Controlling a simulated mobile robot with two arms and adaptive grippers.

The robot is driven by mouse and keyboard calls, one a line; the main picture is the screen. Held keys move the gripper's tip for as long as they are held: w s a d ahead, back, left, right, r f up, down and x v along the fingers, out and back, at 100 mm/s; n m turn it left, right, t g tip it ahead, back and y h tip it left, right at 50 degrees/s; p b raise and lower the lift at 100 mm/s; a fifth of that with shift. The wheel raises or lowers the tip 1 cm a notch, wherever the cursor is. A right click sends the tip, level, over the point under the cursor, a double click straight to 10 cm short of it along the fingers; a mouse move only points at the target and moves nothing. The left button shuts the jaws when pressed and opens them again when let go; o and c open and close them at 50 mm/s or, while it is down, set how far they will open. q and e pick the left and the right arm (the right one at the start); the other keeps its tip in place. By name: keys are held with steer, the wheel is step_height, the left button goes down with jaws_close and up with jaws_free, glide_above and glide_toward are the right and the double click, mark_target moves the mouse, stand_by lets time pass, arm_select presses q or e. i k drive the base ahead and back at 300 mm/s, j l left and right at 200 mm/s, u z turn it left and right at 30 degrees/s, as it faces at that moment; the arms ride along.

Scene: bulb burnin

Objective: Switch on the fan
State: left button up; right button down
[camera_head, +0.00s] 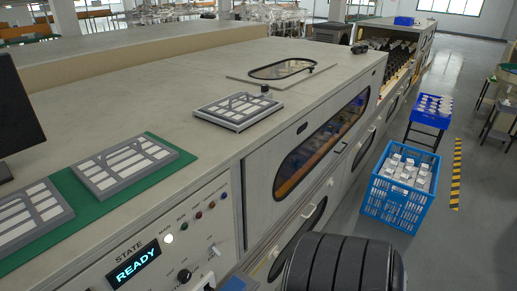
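The control panel (172,255) is on the front of the long grey machine at the lower left. It has a lit display (134,265) reading READY under the word STATE. Beside it are a glowing white lamp (169,239), several small coloured lamps or buttons, a black knob (184,275) and a small pale switch (216,250). Some panel labels are too small to read, and I cannot tell which control is the fan's. No fan is recognisable. The panel's lower part is cut off by the picture edge. Neither of my grippers is in view.
Grey trays with white slots lie on the green mat (108,212), and another tray (238,110) is on the machine top. A dark monitor (15,112) stands at the left. A blue crate (401,204) with white boxes is on the floor at right. A black ribbed part fills the bottom centre.

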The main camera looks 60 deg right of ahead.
mark_target(215, 250)
steer(key=k+l+z, duration=0.3)
steer(key=z, duration=0.15)
steer(key=k+l+z, duration=0.2)
steer(key=l+z, duration=0.2)
steer(key=l, duration=0.15)
